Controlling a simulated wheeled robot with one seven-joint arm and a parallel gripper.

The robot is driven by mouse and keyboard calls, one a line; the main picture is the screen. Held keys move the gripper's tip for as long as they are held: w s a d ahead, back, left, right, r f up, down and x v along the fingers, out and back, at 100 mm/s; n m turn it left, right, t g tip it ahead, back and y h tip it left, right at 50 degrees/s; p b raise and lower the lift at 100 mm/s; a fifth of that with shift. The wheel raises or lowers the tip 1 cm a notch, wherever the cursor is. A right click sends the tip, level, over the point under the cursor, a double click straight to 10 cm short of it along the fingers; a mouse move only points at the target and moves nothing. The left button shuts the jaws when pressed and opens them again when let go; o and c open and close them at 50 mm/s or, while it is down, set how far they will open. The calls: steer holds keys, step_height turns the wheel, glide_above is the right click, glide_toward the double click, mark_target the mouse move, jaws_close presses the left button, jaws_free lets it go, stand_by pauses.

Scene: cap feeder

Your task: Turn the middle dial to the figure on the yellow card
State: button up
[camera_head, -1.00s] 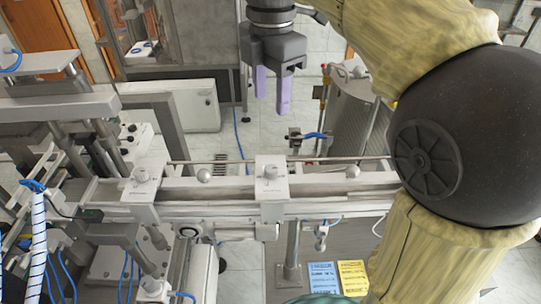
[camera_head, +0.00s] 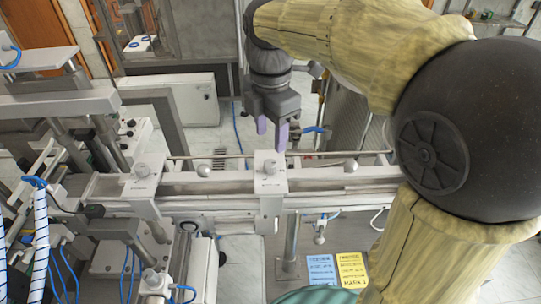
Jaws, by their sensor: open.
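The middle dial (camera_head: 269,167) is a small grey knob on a white plate that straddles the rail. The figures around it are too small to read. My gripper (camera_head: 272,132) is open and empty, its two lilac fingers pointing down, just above the dial in the picture and apart from it. The yellow card (camera_head: 352,270) lies at the lower right; its bottom line seems to read MARK 1, its smaller lines are unreadable. A similar knob, the left dial (camera_head: 142,171), sits on another white plate. A third dial is not visible; my arm covers the rail's right end.
A blue card (camera_head: 321,272) lies left of the yellow one. The long metal rail (camera_head: 225,185) crosses the middle. Machine frames and hoses crowd the left.

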mark_target(270, 163)
step_height(270, 163, down, 8)
steer(key=shift+r+p, duration=0.1)
steer(key=shift+p, duration=0.5)
steer(key=shift+c, duration=0.5)
steer(key=c, duration=0.9)
